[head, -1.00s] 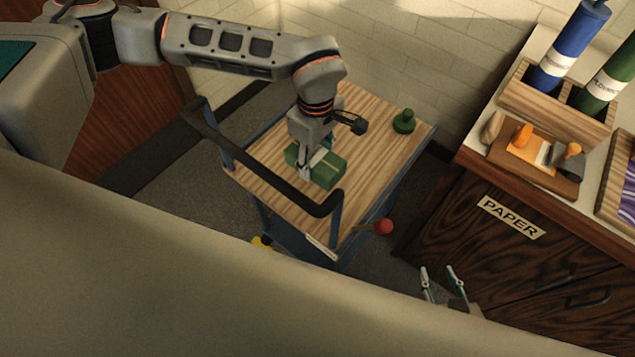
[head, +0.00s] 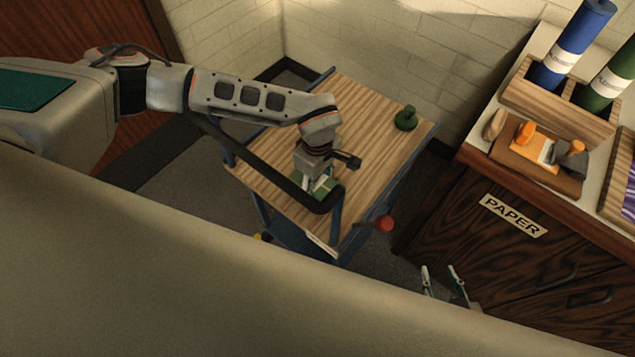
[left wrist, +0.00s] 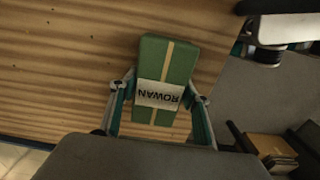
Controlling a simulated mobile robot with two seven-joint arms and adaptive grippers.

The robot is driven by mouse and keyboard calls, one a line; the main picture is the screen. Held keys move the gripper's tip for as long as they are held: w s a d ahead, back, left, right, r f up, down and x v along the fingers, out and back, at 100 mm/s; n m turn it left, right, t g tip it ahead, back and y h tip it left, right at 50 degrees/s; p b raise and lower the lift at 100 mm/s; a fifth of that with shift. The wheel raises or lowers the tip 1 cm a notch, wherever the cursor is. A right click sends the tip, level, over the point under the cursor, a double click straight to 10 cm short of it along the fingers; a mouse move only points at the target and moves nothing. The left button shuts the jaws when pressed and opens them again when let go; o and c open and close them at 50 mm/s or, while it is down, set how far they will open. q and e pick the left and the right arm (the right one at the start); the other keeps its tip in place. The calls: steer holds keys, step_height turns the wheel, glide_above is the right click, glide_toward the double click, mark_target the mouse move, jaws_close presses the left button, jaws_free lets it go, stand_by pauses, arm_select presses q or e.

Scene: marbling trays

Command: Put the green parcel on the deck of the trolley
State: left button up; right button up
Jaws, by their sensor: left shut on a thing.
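The green parcel (head: 324,183) has a pale band, and its ROWAN label shows in the left wrist view (left wrist: 165,60). My left gripper (head: 318,188) is shut on the parcel, one finger on each side. The parcel is over the trolley's wooden deck (head: 365,125), near the black handle bar, which partly hides it in the head view. I cannot tell whether its underside touches the deck. My right gripper (head: 442,268) is open and empty, low in the view, apart from the trolley.
A dark green knobbed object (head: 406,119) stands at the deck's far right. The black handle bar (head: 262,166) runs along the near side. A red knob (head: 384,223) juts out below the deck. The paper cabinet (head: 500,240) stands at right. The deck's middle is clear.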

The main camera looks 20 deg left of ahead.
mark_target(317, 182)
arm_select(q)
steer(key=o, duration=1.4)
steer(key=shift+c, duration=0.2)
steer(key=shift+w+r, duration=0.1)
steer(key=shift+r, duration=0.2)
step_height(317, 182, up, 12)
steer(key=shift+f, duration=0.2)
